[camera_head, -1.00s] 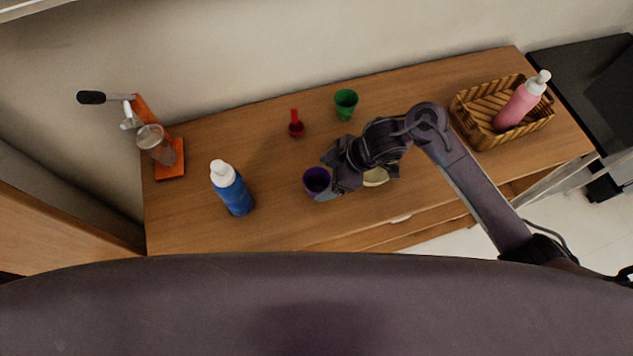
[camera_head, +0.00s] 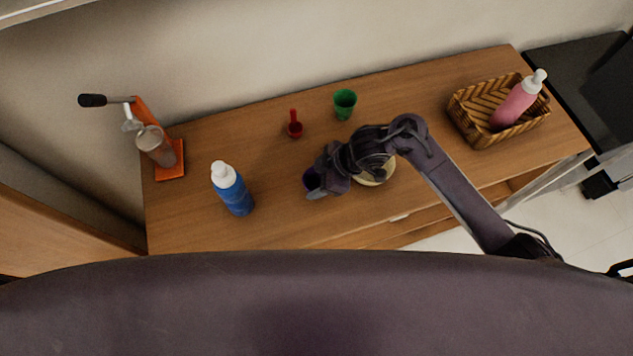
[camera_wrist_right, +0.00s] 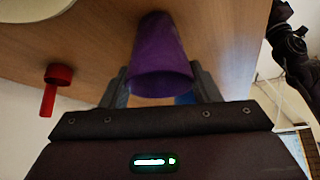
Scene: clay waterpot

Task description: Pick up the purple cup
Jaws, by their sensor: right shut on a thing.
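The purple cup (camera_wrist_right: 160,58) sits between the two fingers of my right gripper (camera_wrist_right: 160,88) in the right wrist view. In the head view the cup (camera_head: 309,180) is mostly hidden, with only a sliver of purple showing at the gripper's tip. My right gripper (camera_head: 318,184) is shut on the cup, with a finger on each side of it. The cup is at the wooden tabletop; I cannot tell whether it touches the surface. My left gripper is in neither view.
A blue bottle (camera_head: 235,195) stands to the left. A red scoop (camera_head: 295,128) and green cup (camera_head: 345,104) are behind. A pale round object (camera_head: 376,178) lies partly under my right arm. A basket (camera_head: 473,125) with a pink bottle (camera_head: 515,104) is at right, an orange-based device (camera_head: 170,172) at left.

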